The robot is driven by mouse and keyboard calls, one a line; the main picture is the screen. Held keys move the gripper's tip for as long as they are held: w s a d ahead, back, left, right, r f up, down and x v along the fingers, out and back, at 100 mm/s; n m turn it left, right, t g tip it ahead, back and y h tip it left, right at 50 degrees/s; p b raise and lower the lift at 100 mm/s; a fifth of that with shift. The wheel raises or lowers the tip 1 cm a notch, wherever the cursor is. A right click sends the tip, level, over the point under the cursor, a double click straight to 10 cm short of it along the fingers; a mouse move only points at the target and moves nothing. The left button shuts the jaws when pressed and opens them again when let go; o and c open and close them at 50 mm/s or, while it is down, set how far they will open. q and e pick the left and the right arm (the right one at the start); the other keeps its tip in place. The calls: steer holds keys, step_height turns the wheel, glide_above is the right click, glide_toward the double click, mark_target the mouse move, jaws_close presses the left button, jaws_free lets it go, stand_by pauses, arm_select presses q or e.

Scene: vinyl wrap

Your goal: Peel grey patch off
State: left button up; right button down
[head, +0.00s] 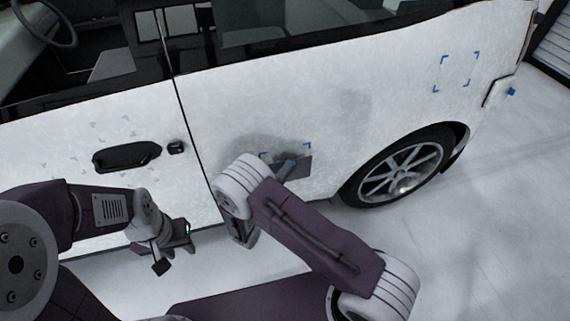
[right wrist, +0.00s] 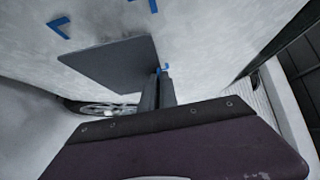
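The grey patch (head: 303,168) is a flat dark square at the lower part of the white car panel, partly hidden behind my right arm in the head view. In the right wrist view the grey patch (right wrist: 108,64) sits askew of the blue corner marks (right wrist: 60,27). I cannot tell whether it still touches the panel. My right gripper (right wrist: 159,86) has its fingers close together at the patch's right edge, with a small blue piece at the tips. It appears shut on the patch. My left gripper (head: 172,250) hangs low before the door, away from the patch; its finger opening is unclear.
The white car (head: 300,100) fills the view, with a black door handle (head: 127,156) at left and a wheel (head: 400,172) right of the patch. Another set of blue corner marks (head: 437,88) is on the panel above the wheel. Pale floor is clear at lower right.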

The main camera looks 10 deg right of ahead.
steer(key=shift+s+d+r+p, duration=0.15)
steer(key=shift+s+p, duration=0.6)
steer(key=shift+s, duration=1.05)
steer(key=s+d+r+m+g+h, duration=0.2)
steer(key=s+d+r, duration=0.25)
steer(key=s, duration=0.35)
step_height(320, 180, up, 8)
steer(key=p, duration=1.2)
steer(key=shift+w+a+f, duration=0.15)
steer(key=shift+w, duration=0.2)
